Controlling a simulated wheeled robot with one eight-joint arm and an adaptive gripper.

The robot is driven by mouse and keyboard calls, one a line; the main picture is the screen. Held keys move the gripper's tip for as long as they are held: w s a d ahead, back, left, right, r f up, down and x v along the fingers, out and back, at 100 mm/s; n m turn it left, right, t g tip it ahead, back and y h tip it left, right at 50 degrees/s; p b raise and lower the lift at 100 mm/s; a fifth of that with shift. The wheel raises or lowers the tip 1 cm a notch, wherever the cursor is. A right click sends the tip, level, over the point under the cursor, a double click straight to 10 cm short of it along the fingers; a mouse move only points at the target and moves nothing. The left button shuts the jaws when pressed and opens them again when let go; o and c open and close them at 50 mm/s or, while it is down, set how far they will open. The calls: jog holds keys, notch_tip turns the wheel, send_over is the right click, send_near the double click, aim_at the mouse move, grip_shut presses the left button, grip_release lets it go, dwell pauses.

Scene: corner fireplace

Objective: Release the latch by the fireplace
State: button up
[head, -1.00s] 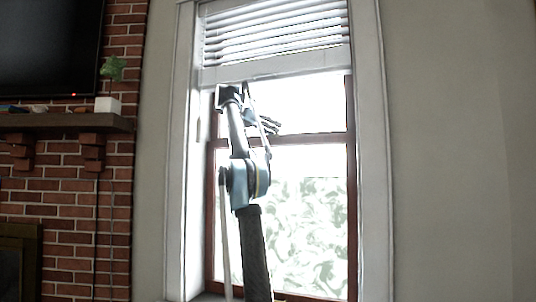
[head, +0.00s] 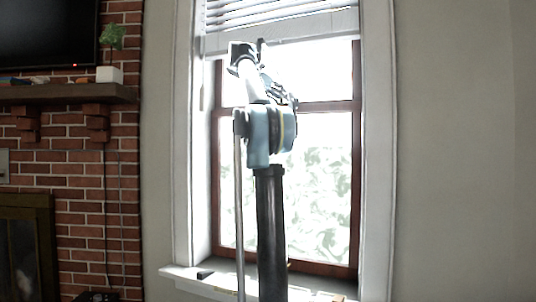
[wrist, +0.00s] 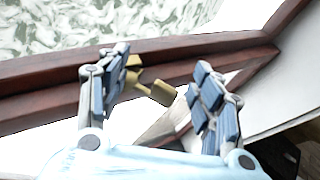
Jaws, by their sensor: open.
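A brass latch (wrist: 154,90) sits on the dark wooden window frame (wrist: 50,100) in the wrist view. My gripper (wrist: 160,77) is open, with one blue-padded finger on each side of the latch. The latch's left end is beside the left finger, which partly covers it; its short handle points toward the right finger. I cannot tell whether either finger touches it. In the head view my arm stands before the window (head: 325,190), beside the brick fireplace wall (head: 125,185). The latch cannot be made out there.
A white sill (head: 205,280) with small dark items runs below the window. White blinds (head: 285,20) hang above. A wooden mantel (head: 60,94) with a potted plant (head: 110,73) is at left. The wall at right is bare.

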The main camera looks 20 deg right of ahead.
jog(key=s+a+r+n+t+y, duration=0.2)
jog(key=s+a+r+n+t, duration=0.15)
jog(key=s, duration=0.25)
jog(key=s+a+r+n+t+y, duration=0.2)
jog(key=s+a+r+n, duration=0.15)
jog(key=s, duration=0.25)
jog(key=s+a+f+m+g+y, duration=0.1)
jog(key=f+m, duration=0.3)
jog(key=f, duration=0.6)
jog(key=s+a+f+m+g+y, duration=0.1)
jog(key=s+f+m, duration=0.2)
jog(key=f, duration=0.8)
jog(key=s+a+f+m+g, duration=0.1)
jog(key=a+f+m, duration=0.1)
jog(key=f+m, duration=0.5)
notch_tip(320, 180, down, 4)
jog(key=shift+s+r+g+y, duration=0.25)
jog(key=shift+s+g+y, duration=0.1)
jog(key=shift+s+y, duration=0.05)
